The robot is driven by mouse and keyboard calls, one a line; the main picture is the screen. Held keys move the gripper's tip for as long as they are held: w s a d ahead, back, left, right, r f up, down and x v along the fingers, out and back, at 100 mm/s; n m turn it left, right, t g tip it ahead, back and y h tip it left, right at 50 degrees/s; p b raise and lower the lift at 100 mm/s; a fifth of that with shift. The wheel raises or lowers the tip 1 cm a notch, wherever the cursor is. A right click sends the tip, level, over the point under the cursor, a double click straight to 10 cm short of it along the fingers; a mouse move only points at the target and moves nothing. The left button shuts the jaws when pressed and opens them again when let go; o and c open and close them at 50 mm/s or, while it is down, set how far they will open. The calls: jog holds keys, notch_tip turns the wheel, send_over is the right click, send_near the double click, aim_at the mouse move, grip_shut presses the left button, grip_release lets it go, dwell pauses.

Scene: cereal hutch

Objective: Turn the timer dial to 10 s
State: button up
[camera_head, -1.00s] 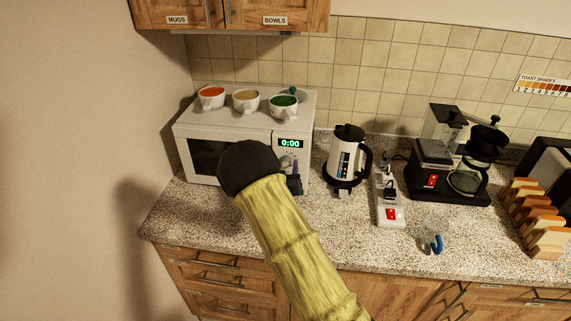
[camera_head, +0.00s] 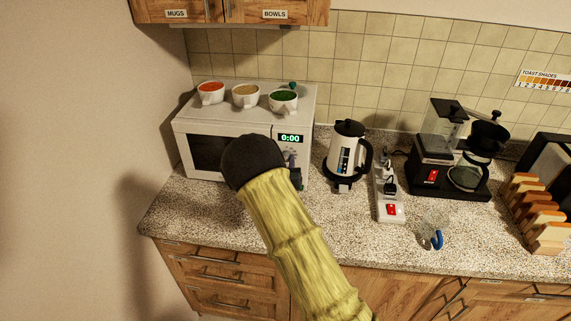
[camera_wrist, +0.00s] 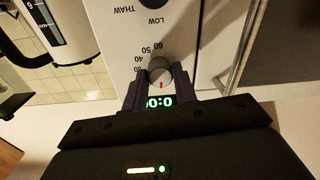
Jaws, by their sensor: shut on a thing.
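The white microwave (camera_head: 225,122) stands at the left of the counter. Its green display (camera_head: 289,138) reads 0:00. In the wrist view, which is upside down, the grey timer dial (camera_wrist: 158,65) sits beside the display (camera_wrist: 160,102). A red mark on the dial faces the display. My gripper (camera_wrist: 159,77) is shut on the dial, with one dark finger on each side. In the head view my gripper (camera_head: 293,168) is mostly hidden behind my arm.
Three bowls, with red (camera_head: 211,91), tan (camera_head: 245,94) and green (camera_head: 283,100) contents, stand on the microwave. A kettle (camera_head: 344,150) stands close to its right, then a power strip (camera_head: 389,208) and a coffee maker (camera_head: 436,165). A second microwave knob (camera_wrist: 178,20) is nearby.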

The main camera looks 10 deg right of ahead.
jog(key=shift+f+b, duration=0.15)
jog(key=shift+b, duration=0.25)
jog(key=m+b, duration=0.5)
jog(key=b, duration=0.3)
jog(key=shift+b, duration=0.4)
jog(key=shift+m, duration=0.3)
jog(key=o, duration=1)
jog(key=shift+s+a, duration=0.1)
jog(key=b+v, duration=0.4)
jog(key=v, duration=1.3)
jog(key=shift+s+f, duration=0.1)
jog(key=shift+s, duration=0.05)
